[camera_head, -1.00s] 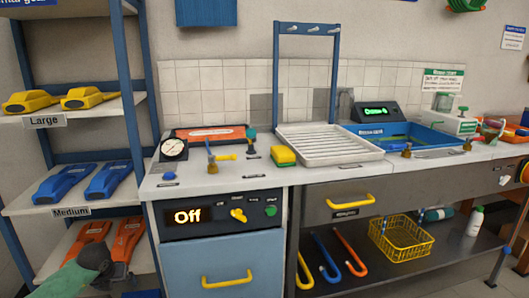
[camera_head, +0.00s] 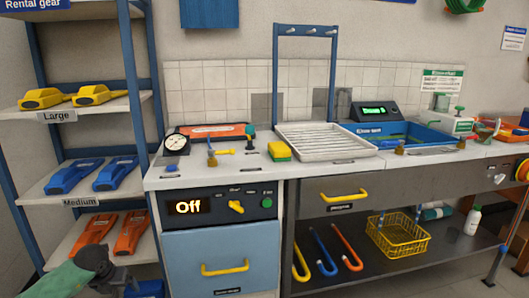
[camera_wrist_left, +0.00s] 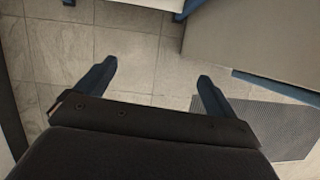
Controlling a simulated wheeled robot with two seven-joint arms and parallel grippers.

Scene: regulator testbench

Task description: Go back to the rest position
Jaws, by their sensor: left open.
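My left gripper (camera_head: 118,280) is low at the bottom left of the head view, in front of the shelf rack's lower part. In the left wrist view its two dark blue fingers (camera_wrist_left: 152,84) are spread wide with only grey floor tiles between them, so it is open and empty. My right gripper is in neither view now.
The shelf rack (camera_head: 130,72) holds yellow, blue and orange fins close to my left arm. The testbench (camera_head: 222,258) shows "Off" on its panel. A gauge (camera_head: 177,143), sponge (camera_head: 279,151), white rack (camera_head: 322,143) and blue tray (camera_head: 440,143) stand on the counter. Floor below the gripper is clear.

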